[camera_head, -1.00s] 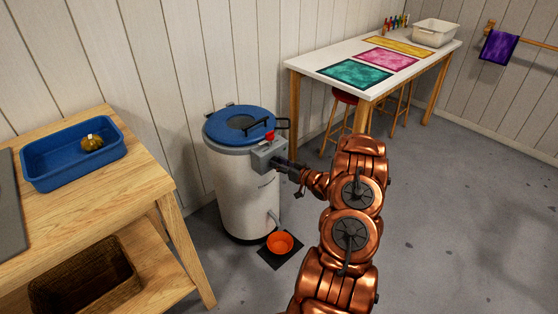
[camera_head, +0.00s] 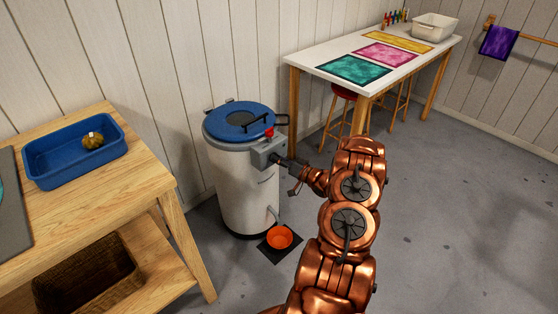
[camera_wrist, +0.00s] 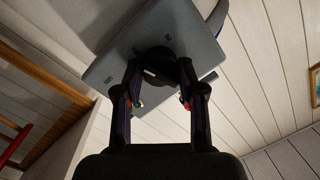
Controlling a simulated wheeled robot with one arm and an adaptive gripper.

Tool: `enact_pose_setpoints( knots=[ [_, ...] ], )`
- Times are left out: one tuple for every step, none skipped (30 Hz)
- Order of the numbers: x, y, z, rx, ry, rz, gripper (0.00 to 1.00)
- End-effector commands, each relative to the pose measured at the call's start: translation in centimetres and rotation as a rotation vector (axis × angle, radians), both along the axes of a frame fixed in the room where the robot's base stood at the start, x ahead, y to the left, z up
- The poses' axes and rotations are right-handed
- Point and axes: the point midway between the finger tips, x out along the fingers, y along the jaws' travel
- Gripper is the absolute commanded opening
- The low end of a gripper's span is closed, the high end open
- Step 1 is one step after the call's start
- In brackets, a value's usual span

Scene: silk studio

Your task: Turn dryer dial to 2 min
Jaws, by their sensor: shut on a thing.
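The dryer (camera_head: 235,185) is a white cylinder with a blue lid (camera_head: 240,121), standing on the floor against the wall. A grey control box (camera_head: 267,152) with a red button (camera_head: 269,132) is on its upper right side. The black round dial (camera_wrist: 158,62) sits between my fingertips. My gripper (camera_wrist: 159,76) is shut on the dial, one finger on each side. It also shows in the head view (camera_head: 284,162). The dial's exact setting cannot be read.
A wooden bench (camera_head: 110,190) with a blue tray (camera_head: 72,168) stands at the left. A white table (camera_head: 330,67) with coloured cloths stands behind. The floor at right is clear.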

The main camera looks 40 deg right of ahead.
Motion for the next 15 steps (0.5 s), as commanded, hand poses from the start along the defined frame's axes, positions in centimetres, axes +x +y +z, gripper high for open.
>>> enact_pose_setpoints(
  knots=[
    [0.03, 0.02, -0.04, 0.000, 0.001, 0.001, 0.05],
    [0.03, 0.02, -0.04, 0.000, 0.001, 0.001, 0.05],
    [0.03, 0.02, -0.04, 0.000, 0.001, 0.001, 0.05],
    [0.02, 0.02, -0.04, 0.000, 0.001, 0.001, 0.05],
    [0.03, 0.02, -0.04, 0.000, 0.001, 0.001, 0.05],
    [0.03, 0.02, -0.04, 0.000, 0.001, 0.001, 0.05],
    [0.03, 0.02, -0.04, 0.000, 0.001, 0.001, 0.05],
    [0.03, 0.02, -0.04, -0.001, 0.001, 0.001, 0.05],
    [0.03, 0.02, -0.04, -0.001, 0.001, 0.001, 0.42],
    [0.03, 0.02, -0.04, -0.001, 0.001, 0.001, 0.45],
    [0.02, 0.02, -0.04, -0.001, 0.001, 0.001, 0.48],
    [0.02, 0.01, -0.03, -0.001, 0.001, 0.001, 0.52],
    [0.01, 0.01, -0.03, -0.001, 0.001, 0.001, 0.55],
    [0.01, 0.01, -0.02, -0.001, 0.001, 0.001, 0.58],
    [0.00, -0.01, -0.02, -0.001, 0.001, 0.001, 0.62]
  ],
)
